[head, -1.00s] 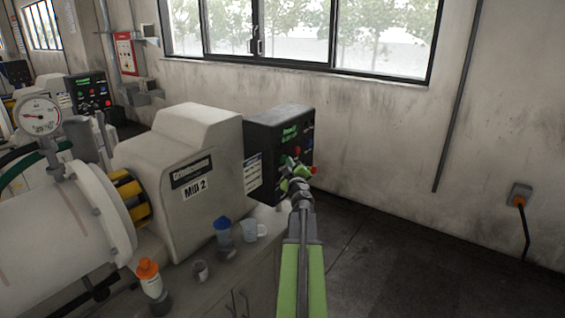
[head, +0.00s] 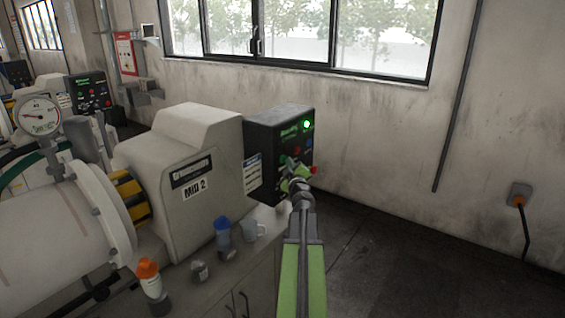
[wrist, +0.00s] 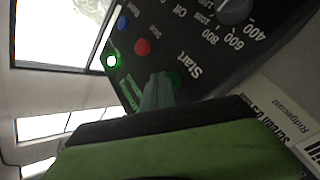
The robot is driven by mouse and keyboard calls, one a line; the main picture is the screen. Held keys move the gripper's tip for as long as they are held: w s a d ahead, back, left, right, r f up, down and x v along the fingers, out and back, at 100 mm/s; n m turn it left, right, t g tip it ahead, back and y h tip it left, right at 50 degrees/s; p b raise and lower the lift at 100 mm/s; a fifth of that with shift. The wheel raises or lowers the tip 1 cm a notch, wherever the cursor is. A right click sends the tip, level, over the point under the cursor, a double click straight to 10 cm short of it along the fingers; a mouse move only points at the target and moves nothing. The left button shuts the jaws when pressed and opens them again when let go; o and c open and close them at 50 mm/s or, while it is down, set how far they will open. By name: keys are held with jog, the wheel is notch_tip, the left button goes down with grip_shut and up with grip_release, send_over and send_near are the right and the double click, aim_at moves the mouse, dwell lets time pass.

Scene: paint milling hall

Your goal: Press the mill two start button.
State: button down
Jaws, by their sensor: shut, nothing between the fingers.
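The mill labelled "Mill 2" (head: 195,160) has a black control box (head: 262,140) on its right end. My gripper (head: 290,165) is shut and empty, with its tip up against the box's face. In the wrist view my gripper's closed fingers (wrist: 158,88) meet the panel at the green start button (wrist: 177,80), beside the word "Start". The fingers hide part of the button, and they look to be touching it. A green lamp (wrist: 111,61) is lit on the panel; it also shows in the head view (head: 307,125).
A red button (wrist: 141,46), a blue button (wrist: 122,22) and a speed dial (wrist: 236,10) share the panel. Bottles (head: 150,278) and small cups stand on the bench in front of the mill. The floor at right is clear.

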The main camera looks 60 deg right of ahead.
jog(key=shift+s, duration=0.5)
jog(key=shift+s, duration=0.1)
jog(key=s, duration=0.4)
jog(key=shift+s, duration=0.4)
dwell(0.4)
